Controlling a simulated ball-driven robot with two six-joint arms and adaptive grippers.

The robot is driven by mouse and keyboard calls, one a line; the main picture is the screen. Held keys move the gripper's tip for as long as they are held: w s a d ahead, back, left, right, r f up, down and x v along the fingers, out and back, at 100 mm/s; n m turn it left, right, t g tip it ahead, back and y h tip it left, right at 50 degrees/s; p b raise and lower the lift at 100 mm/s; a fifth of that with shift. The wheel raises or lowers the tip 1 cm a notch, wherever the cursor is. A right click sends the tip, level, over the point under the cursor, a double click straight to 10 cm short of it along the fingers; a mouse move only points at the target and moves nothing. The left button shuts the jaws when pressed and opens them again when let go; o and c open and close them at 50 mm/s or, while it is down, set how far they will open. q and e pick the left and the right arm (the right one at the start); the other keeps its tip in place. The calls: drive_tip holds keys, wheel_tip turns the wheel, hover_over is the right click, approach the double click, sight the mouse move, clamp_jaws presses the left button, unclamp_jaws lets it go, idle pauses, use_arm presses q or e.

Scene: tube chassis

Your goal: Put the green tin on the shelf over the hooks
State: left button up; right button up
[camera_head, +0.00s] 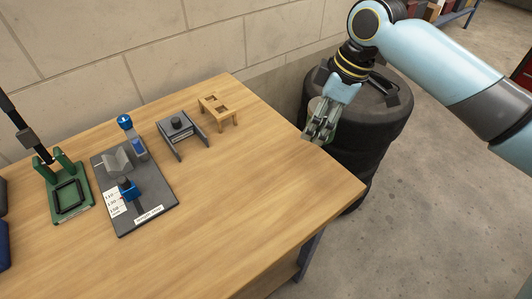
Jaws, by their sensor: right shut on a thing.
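My right gripper (318,136) hangs from the blue arm at the upper right, beside the table's far right edge and in front of a black barrel. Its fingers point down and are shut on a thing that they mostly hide. A small pale patch shows beside the fingers, but I cannot tell whether it is the held thing. I cannot make out a green tin. The shelf and the hooks are not in view. My left gripper is not in view.
The wooden table (255,185) holds a green fixture (70,205), a dark board (150,205) with blue parts, a grey stand (180,128) and a small wooden stand (219,108). Its right part is clear. The black barrel (375,125) stands beside it, before a block wall (180,45).

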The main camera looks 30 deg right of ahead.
approach(268, 166)
drive_tip(key=shift+w+a+f+p, duration=0.4)
drive_tip(key=shift+w+f, duration=0.2)
drive_tip(key=shift+f, duration=0.2)
drive_tip(key=shift+a+f, duration=0.15)
drive_tip(key=shift+f, duration=0.05)
wheel_tip(268, 166, down, 3)
drive_tip(key=shift+f, duration=0.45)
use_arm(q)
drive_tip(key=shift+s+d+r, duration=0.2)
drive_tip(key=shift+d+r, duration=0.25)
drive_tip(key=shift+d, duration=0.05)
use_arm(e)
drive_tip(key=shift+f, duration=0.15)
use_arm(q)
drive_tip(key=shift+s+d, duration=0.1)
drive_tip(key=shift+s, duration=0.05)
use_arm(e)
drive_tip(key=o, duration=1.4)
drive_tip(key=shift+c, duration=0.2)
